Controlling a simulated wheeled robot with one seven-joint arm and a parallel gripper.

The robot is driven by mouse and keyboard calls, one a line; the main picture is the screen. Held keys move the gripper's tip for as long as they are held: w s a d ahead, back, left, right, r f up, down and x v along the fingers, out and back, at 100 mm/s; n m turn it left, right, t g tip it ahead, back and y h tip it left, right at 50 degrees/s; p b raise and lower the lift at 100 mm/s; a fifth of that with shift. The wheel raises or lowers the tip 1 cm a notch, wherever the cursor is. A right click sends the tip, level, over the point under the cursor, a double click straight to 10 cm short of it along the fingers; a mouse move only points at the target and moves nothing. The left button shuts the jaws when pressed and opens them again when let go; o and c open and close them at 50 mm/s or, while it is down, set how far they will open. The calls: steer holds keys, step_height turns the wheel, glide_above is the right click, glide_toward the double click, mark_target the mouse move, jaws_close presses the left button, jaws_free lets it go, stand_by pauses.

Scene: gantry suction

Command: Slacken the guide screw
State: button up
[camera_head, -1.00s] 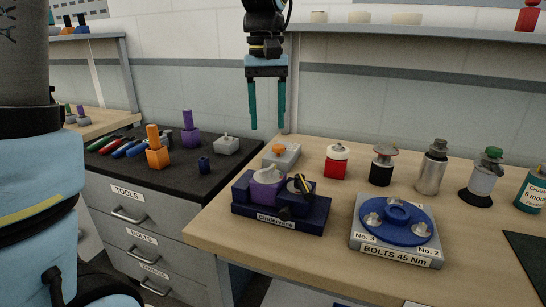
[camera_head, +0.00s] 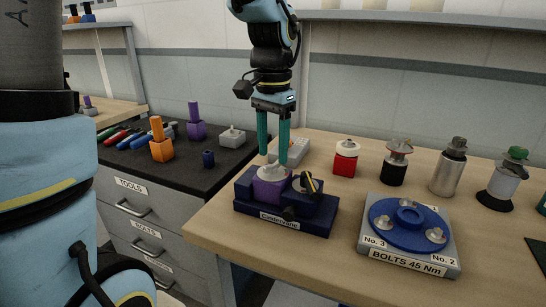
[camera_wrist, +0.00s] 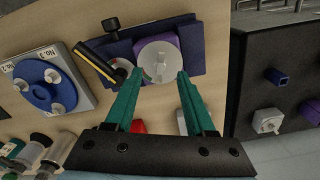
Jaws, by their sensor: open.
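A navy fixture (camera_head: 318,222) labelled "Calderwane" stands on the wooden bench. It carries a purple block (camera_head: 270,193) with a pale grey round knob (camera_head: 268,171) on top. The knob also shows in the wrist view (camera_wrist: 156,60), with a raised bar across it. Beside it is a smaller round dial (camera_wrist: 118,67), partly covered by a black-and-yellow lever (camera_wrist: 99,62). No label shows which part is the guide screw. My gripper (camera_head: 273,160) is open, with its green fingers pointing down just above the knob. In the wrist view, the fingertips (camera_wrist: 160,73) lie on either side of the knob's near edge.
A grey plate (camera_head: 408,256) labelled "BOLTS 45 Nm" with a blue disc stands to the right. A grey box (camera_head: 298,150) and a red-and-white container (camera_head: 346,158) stand behind the fixture. Several more containers line the back. A dark-topped drawer cabinet (camera_head: 130,180) is at left.

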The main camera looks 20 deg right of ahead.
mark_target(273, 167)
steer(key=shift+f, duration=1.45)
steer(key=shift+c, duration=0.2)
jaws_close()
